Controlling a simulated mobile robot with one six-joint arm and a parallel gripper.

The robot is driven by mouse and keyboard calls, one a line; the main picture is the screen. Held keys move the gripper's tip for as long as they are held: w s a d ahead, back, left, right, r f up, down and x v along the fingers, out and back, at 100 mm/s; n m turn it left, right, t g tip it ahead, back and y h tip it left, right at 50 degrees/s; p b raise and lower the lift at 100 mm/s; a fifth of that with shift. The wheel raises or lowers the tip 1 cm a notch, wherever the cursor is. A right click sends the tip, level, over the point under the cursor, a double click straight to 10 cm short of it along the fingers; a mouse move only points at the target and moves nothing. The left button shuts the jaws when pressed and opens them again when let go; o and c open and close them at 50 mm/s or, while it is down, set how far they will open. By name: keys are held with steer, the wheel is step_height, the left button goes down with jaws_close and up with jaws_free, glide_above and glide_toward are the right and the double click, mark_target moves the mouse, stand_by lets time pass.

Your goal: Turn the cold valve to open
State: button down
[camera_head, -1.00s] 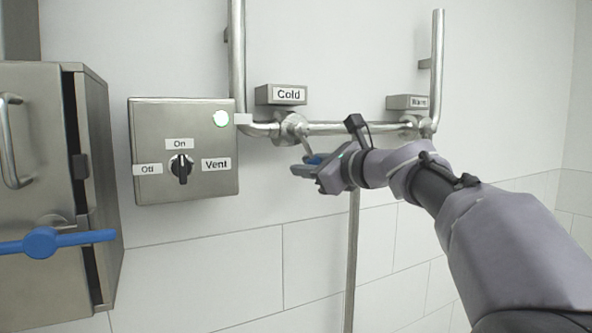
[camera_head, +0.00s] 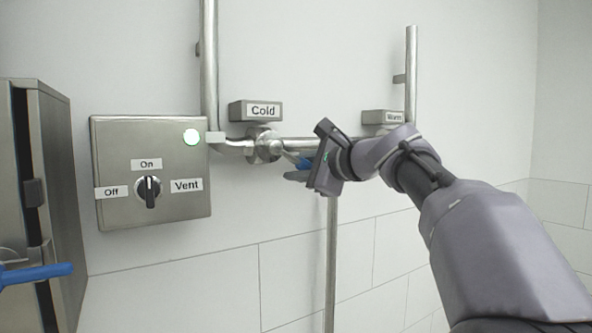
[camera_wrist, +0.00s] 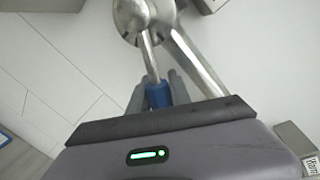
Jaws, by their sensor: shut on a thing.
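The cold valve (camera_head: 264,146) is a round metal body on the pipe, just under the "Cold" label block (camera_head: 256,111). Its lever with a blue grip (camera_head: 304,163) points right and slightly down from the body. My gripper (camera_head: 296,172) is shut on the blue grip, and its fingers hide part of it. In the wrist view the valve body (camera_wrist: 135,15) is at the top, and the metal lever runs down from it to the blue grip (camera_wrist: 158,95) between my fingers. A pipe runs beside the lever there.
A steel control box (camera_head: 120,140) with a lit green lamp, an On/Off knob and a "Vent" label is on the wall at left. A "Warm" label block (camera_head: 383,117) is at right, partly behind my arm. A steel cabinet (camera_head: 62,190) and a blue lever (camera_head: 38,273) are at far left.

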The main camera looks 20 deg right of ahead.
steer(key=shift+r, duration=0.1)
steer(key=c, duration=1.2)
jaws_free()
